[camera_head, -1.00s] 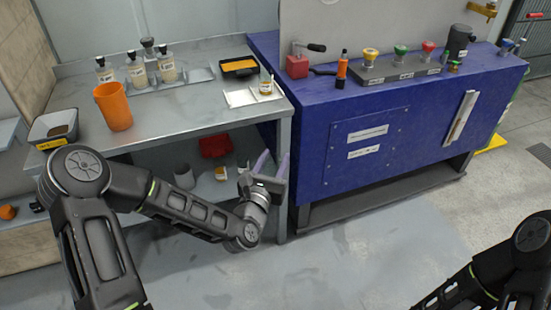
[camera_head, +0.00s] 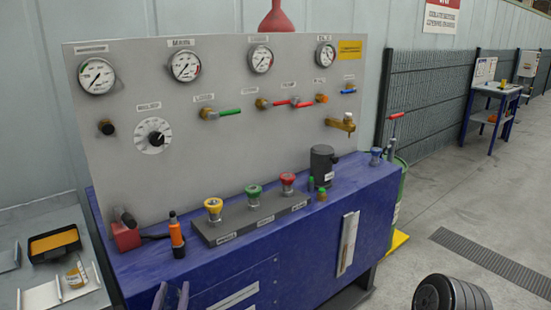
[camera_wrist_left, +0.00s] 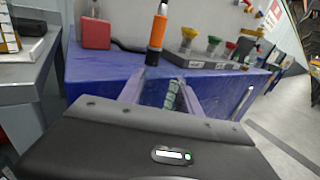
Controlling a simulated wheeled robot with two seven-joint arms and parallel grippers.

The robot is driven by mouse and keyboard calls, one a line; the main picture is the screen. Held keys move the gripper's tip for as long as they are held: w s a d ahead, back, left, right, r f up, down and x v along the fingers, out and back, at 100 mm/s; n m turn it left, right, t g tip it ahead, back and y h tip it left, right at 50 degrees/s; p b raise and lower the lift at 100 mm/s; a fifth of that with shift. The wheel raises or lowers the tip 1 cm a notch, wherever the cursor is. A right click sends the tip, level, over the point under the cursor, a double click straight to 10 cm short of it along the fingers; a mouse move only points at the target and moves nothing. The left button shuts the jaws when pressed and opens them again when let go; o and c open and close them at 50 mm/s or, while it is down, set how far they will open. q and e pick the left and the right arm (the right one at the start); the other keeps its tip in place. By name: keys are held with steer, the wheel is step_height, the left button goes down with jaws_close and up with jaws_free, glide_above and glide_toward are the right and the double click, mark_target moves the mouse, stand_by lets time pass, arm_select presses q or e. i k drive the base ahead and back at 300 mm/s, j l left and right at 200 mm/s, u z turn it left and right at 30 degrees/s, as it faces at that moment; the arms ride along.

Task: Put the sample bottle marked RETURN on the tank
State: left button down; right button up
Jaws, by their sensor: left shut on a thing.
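My left gripper (camera_head: 171,296) shows only its pale purple fingertips at the bottom edge of the head view, in front of the blue tank (camera_head: 330,236). In the left wrist view its fingers (camera_wrist_left: 163,93) are shut on a small, clear, green-tinted thing (camera_wrist_left: 172,97), held in front of the tank's front face. I cannot read a label on it or tell whether it is the RETURN bottle. A small labelled amber bottle (camera_head: 75,277) stands on a tray on the bench at left; its marking is unreadable. My right gripper is out of view.
On the tank top stand a red block with a black handle (camera_head: 125,234), an orange-and-black tool (camera_head: 176,236), a strip with yellow, green and red knobs (camera_head: 250,218) and a dark cylinder (camera_head: 323,166). A gauge panel (camera_head: 230,150) rises behind. Free top lies along the front edge.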

mark_target(346, 172)
steer(key=i+l, duration=0.15)
steer(key=l, duration=0.2)
steer(key=i+l+u, duration=0.1)
steer(key=l, duration=0.2)
steer(key=i+l, duration=0.2)
steer(key=l, duration=0.15)
steer(key=i+l, duration=0.15)
steer(key=l, duration=0.2)
steer(key=i+l+u, duration=0.1)
steer(key=l, duration=0.25)
steer(key=i+l, duration=0.15)
steer(key=l, duration=0.2)
steer(key=i+l+u, duration=0.1)
steer(key=l, duration=0.25)
steer(key=i+l, duration=0.15)
steer(key=l, duration=0.45)
steer(key=i+l+u, duration=0.1)
steer(key=l, duration=0.5)
steer(key=i+l, duration=0.1)
steer(key=l, duration=0.5)
steer(key=i+l, duration=0.1)
steer(key=l, duration=0.5)
steer(key=i+u, duration=0.05)
